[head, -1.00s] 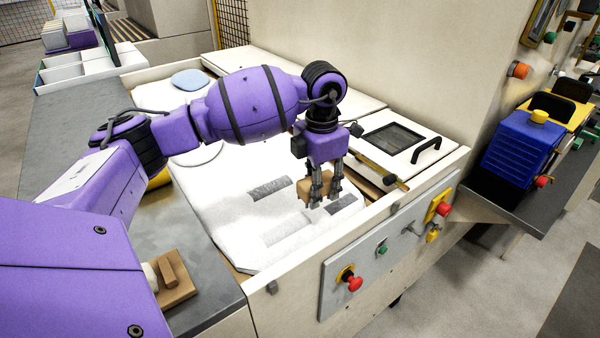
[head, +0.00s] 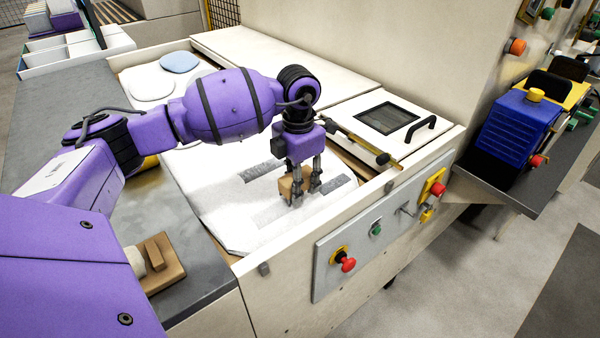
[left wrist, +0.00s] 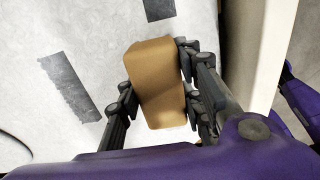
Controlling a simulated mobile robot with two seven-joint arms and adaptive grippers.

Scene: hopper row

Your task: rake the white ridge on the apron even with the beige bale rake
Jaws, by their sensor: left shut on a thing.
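The beige bale rake appears to be the tan block (head: 290,185) held in my left gripper (head: 306,194); it also shows in the left wrist view (left wrist: 158,82). The gripper's fingers are shut on its two sides, and it is low over the apron (head: 215,200). The apron has a pale, whitish surface with dark grey patches (left wrist: 70,88) beside the block. I cannot make out the white ridge clearly against it. Whether the block touches the surface cannot be told. My right gripper is not in view.
A raised cream wall (head: 330,222) with a control panel (head: 385,225) bounds the front. A lidded box with a dark window (head: 388,117) stands right of the gripper. A brown board with a block (head: 160,272) lies on the grey counter (head: 190,220) at left.

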